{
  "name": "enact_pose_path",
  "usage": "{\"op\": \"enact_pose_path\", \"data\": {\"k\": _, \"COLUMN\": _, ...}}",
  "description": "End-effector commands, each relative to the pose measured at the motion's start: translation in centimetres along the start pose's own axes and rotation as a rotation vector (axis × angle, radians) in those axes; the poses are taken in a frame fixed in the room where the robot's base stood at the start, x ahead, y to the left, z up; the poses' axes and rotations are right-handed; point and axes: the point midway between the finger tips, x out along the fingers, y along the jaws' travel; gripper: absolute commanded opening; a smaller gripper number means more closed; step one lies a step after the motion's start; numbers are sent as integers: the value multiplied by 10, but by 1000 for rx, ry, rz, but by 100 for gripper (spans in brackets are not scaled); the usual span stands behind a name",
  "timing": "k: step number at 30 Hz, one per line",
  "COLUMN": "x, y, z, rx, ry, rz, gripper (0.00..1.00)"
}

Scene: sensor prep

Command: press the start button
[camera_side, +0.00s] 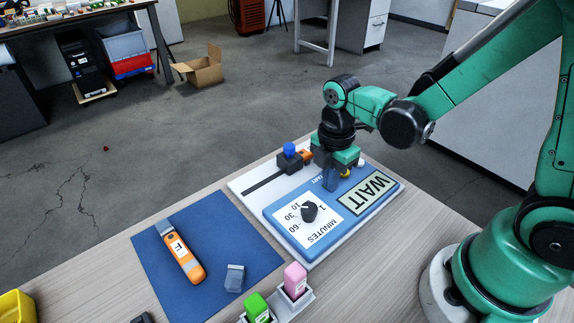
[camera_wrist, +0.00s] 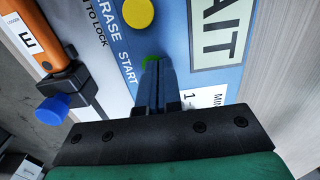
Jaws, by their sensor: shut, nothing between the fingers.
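The start button (camera_wrist: 150,59) shows in the wrist view as a green sliver beside the START label, mostly hidden by my fingertips. In the side view my gripper hides it. My gripper (camera_wrist: 152,66) is shut and empty, pointing down at the button. In the side view my gripper (camera_side: 331,184) is low over the blue panel (camera_side: 283,229). I cannot tell whether the tips touch or press the button. The display (camera_side: 373,193) reads WAIT.
A yellow button (camera_wrist: 138,14) lies near the green one. A black knob (camera_side: 309,211) stands on the minutes dial. An orange sensor (camera_wrist: 37,35) sits in a clamp with a blue knob (camera_side: 289,148). Another orange sensor (camera_side: 182,257) lies on the blue mat (camera_side: 222,229).

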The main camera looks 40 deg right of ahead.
Motion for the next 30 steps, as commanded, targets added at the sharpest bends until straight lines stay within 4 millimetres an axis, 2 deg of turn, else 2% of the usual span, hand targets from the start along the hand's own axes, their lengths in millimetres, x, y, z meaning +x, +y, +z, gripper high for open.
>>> {"op": "enact_pose_path", "data": {"k": 1, "x": 9, "y": 0, "z": 0, "rx": 0, "ry": 1, "rz": 35, "gripper": 0}}
{"op": "enact_pose_path", "data": {"k": 10, "x": 0, "y": 1, "z": 0, "rx": 0, "ry": 1, "rz": 34, "gripper": 0}}
{"op": "enact_pose_path", "data": {"k": 24, "x": -60, "y": 0, "z": 0, "rx": 0, "ry": 1, "rz": 13, "gripper": 0}}
{"op": "enact_pose_path", "data": {"k": 30, "x": -76, "y": 0, "z": 0, "rx": 0, "ry": 0, "rz": 6, "gripper": 0}}
